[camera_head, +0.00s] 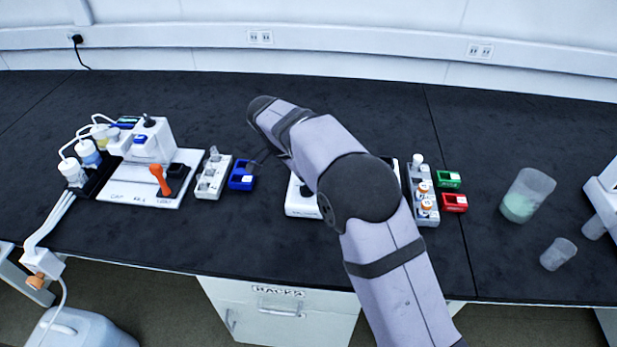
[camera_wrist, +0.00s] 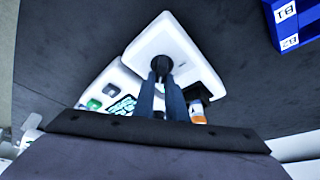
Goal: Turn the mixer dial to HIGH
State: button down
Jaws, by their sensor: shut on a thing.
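The mixer appears to be the white box, whose smooth pale body (camera_wrist: 190,42) fills the middle of the wrist view. In the head view my arm hides the gripper and the dial.
A blue block (camera_head: 241,175) stands left of the mixer. Right of my arm are a white vial rack (camera_head: 424,203), a green block (camera_head: 449,179) and a red block (camera_head: 455,203). A pump unit with bottles stands on a white board (camera_head: 120,187) at left. A translucent beaker (camera_head: 527,188) stands right.

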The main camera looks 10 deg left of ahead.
aim_at(300, 196)
dwell(0.4)
jog(key=c, duration=1.8)
grip_release()
jog(key=v, duration=0.7)
jog(key=shift+r, duration=0.2)
